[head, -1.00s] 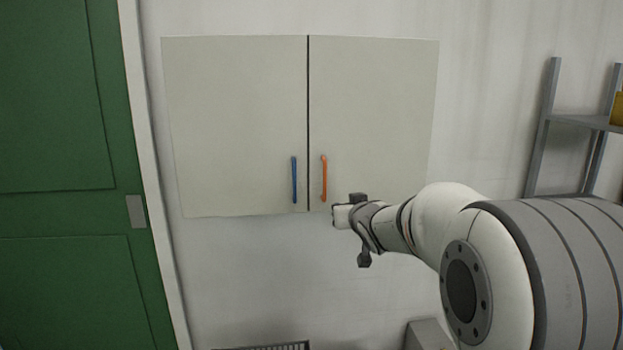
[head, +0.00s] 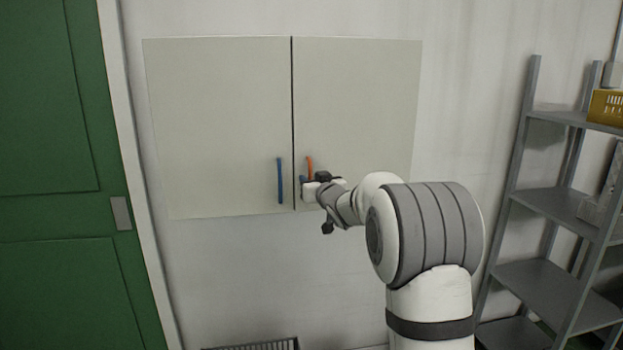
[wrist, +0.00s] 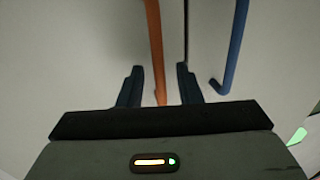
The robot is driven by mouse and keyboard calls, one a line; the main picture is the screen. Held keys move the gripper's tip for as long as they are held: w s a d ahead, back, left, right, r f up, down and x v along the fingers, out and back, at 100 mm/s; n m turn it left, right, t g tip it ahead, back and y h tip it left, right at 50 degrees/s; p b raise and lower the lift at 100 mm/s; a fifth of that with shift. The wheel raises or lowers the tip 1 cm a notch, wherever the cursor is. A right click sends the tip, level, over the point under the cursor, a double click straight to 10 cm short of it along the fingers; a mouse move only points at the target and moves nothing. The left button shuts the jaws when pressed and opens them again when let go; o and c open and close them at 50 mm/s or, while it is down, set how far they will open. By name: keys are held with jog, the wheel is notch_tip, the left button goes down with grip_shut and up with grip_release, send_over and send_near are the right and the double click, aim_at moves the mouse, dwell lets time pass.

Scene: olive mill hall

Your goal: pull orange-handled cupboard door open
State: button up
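The orange handle (head: 310,166) is a vertical bar on the right door (head: 358,105) of a pale wall cupboard. Both doors look shut, with a thin dark gap between them. My gripper (head: 305,184) is at the lower part of the orange handle and hides some of it. In the wrist view my gripper (wrist: 160,88) is open, its two dark fingers apart. The orange handle (wrist: 155,50) runs down between them, closer to the left finger, with space showing on both sides. The blue handle (wrist: 237,45) of the left door lies outside the right finger.
The blue handle also shows in the head view (head: 280,181), close left of my gripper. A green door (head: 55,150) stands at the left. A grey shelf rack (head: 545,205) with a yellow crate (head: 606,107) stands at the right. A dark crate (head: 255,345) is low below the cupboard.

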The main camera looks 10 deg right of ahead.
grip_shut()
dwell(0.3)
dwell(0.4)
